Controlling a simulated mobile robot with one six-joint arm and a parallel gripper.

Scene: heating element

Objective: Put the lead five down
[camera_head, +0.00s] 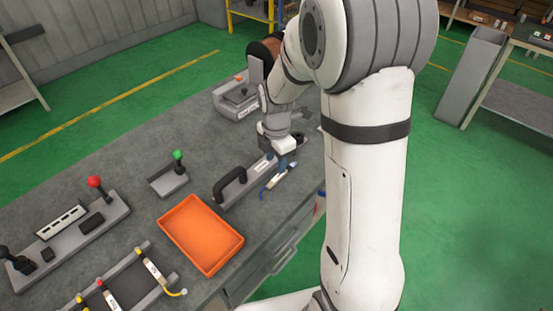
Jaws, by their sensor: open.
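A blue-tipped lead (270,186) with a pale middle part lies at the right edge of the grey workbench, by the fixture with a black handle. I take it to be lead five, but no number can be read. My gripper (281,170) points down right over this lead, at its upper part. It is open; the small jaws partly hide the lead, and I cannot tell whether they touch it. Two other leads (151,266) with yellow, red and white parts lie on a dark rack at the front left.
An orange tray (171,224) stands left of the handled fixture (230,186). A green-knobbed lever box (170,181), a red-knobbed panel (91,221) and a grey device (234,98) also occupy the workbench (140,157). My arm hides the right side.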

